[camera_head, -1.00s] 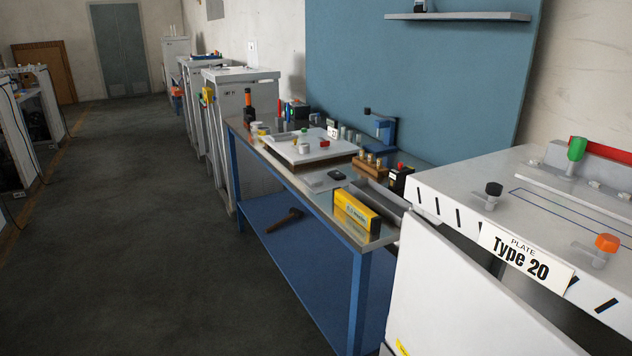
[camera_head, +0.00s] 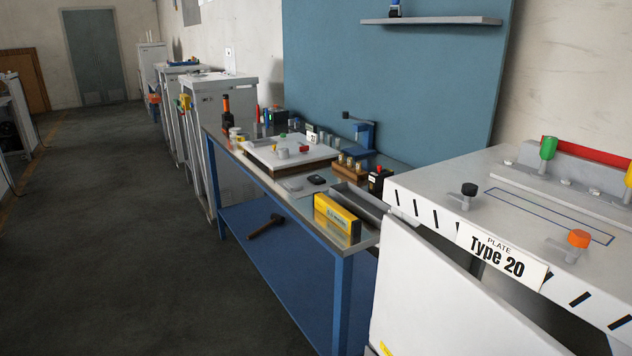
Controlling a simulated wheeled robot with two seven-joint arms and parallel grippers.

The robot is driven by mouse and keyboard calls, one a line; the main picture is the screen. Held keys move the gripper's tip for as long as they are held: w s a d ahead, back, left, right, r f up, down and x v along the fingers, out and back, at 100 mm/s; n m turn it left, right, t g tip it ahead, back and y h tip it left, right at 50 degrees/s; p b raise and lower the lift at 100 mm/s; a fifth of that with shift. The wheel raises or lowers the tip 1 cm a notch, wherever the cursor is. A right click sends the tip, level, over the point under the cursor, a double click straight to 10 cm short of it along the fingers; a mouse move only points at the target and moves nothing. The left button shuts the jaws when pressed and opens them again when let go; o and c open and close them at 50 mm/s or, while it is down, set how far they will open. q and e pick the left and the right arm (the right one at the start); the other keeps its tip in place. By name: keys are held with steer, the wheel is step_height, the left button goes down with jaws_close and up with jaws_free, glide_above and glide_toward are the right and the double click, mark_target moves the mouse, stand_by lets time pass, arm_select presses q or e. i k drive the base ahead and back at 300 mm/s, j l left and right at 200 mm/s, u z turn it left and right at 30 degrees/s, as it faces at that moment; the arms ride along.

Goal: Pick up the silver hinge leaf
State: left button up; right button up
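I cannot make out the silver hinge leaf for certain. A small flat grey piece (camera_head: 293,185) lies on the metal top of the blue-legged workbench (camera_head: 342,245), beside a small dark object (camera_head: 317,180). It is too small to tell whether it is the hinge leaf. Neither of my grippers shows in the head view.
A yellow box (camera_head: 336,214) stands at the bench's near end, beside a grey tray (camera_head: 358,202). A white plate (camera_head: 290,151) with knobs lies farther back. A hammer (camera_head: 266,226) lies on the lower shelf. A white "Type 20" machine (camera_head: 440,195) stands right. The floor at left is clear.

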mark_target(294, 184)
steer(key=i+j+z, duration=0.1)
steer(key=z, duration=0.35)
steer(key=j+z, duration=0.1)
steer(key=z, duration=0.4)
steer(key=i+j+z, duration=0.1)
steer(key=z, duration=0.35)
steer(key=j+z, duration=0.5)
steer(key=j, duration=0.45)
steer(key=k+j+z, duration=0.1)
steer(key=j+z, duration=0.35)
steer(key=j, duration=0.5)
steer(key=k+j, duration=0.1)
steer(key=j, duration=0.75)
steer(key=k+j, duration=0.15)
steer(key=j, duration=0.3)
steer(key=j+z, duration=0.1)
steer(key=j, duration=0.35)
steer(key=k+j, duration=0.15)
steer(key=j, duration=0.25)
